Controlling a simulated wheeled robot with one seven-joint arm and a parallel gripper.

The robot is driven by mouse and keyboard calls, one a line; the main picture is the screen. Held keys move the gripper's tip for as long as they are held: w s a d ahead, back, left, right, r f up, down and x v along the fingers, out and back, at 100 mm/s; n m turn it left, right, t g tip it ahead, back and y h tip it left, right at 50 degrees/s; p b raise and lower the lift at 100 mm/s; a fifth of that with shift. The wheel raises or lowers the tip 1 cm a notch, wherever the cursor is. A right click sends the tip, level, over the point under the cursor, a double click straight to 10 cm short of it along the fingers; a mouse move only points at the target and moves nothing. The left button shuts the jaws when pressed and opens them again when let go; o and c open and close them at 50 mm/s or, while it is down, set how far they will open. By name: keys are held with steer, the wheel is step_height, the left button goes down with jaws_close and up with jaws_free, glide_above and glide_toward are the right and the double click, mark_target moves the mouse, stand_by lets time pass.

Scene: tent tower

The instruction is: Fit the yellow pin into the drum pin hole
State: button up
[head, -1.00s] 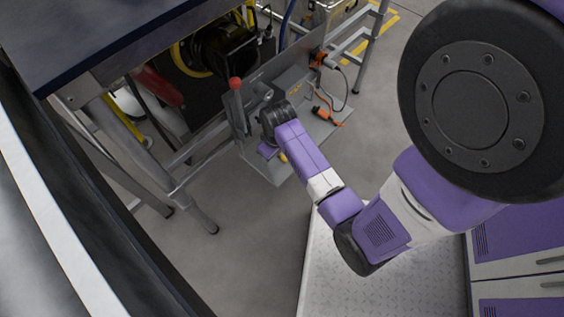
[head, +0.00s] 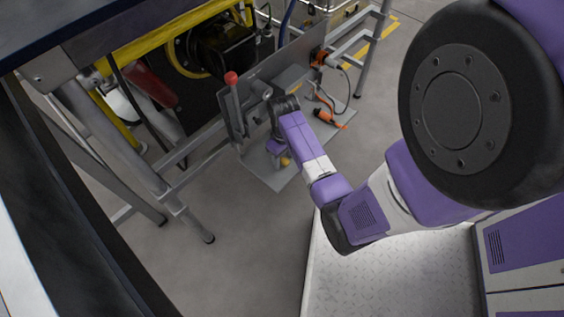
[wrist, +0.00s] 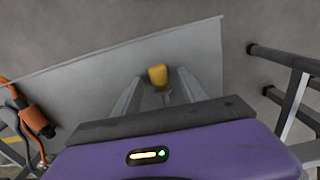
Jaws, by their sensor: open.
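The yellow pin (wrist: 158,75) stands out against the grey plate (wrist: 90,88) in the wrist view, between the ends of my two fingers. A grey rod-like part shows just below it. My gripper (wrist: 160,88) is open, one finger on each side of the pin, and I cannot tell whether either touches it. In the head view my gripper (head: 279,151) is low over the plate, and a bit of the yellow pin (head: 286,161) shows beside it. I cannot make out the drum pin hole in either view.
A lever with a red knob (head: 231,78) stands left of my gripper by an upright grey panel. An orange tool (head: 328,118) with a cable lies to the right on the plate. Metal frame legs (head: 190,222) stand at left. Open floor lies in front.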

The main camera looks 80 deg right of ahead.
steer(key=shift+f, duration=0.15)
steer(key=shift+c, duration=0.2)
jaws_close()
